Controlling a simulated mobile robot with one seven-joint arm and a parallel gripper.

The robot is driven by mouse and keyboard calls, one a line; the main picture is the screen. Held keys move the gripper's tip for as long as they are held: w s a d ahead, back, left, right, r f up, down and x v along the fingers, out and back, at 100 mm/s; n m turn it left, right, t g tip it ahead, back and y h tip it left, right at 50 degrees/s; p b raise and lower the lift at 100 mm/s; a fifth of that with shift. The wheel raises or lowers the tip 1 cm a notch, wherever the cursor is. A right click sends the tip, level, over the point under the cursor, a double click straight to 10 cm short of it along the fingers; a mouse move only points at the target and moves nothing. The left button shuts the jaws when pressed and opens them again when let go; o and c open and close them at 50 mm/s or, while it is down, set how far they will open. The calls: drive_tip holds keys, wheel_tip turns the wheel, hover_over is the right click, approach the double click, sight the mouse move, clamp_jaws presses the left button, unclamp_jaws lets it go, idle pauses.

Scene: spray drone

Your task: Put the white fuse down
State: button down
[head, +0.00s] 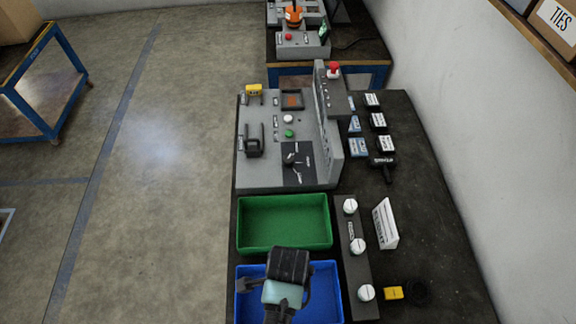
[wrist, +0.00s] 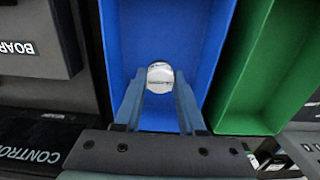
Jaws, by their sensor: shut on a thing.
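My gripper (wrist: 160,95) is shut on the white fuse (wrist: 160,76), a round pale piece held between the fingertips in the wrist view. Behind the fuse is the inside of the blue tray (wrist: 112,25); its height above the tray floor is hard to tell. In the head view my gripper (head: 287,268) is over the blue tray (head: 327,272), and it hides the fuse and much of the tray.
A green tray (head: 285,243) lies directly beyond the blue one. To the right are a grey strip (head: 357,268) with three white round caps, a white sign (head: 385,223) and a yellow block (head: 393,293). A grey control panel (head: 262,178) stands further back.

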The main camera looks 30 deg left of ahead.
drive_tip(key=shift+f, duration=2.25)
drive_tip(key=shift+f, duration=0.1)
drive_tip(key=c, duration=0.5)
unclamp_jaws()
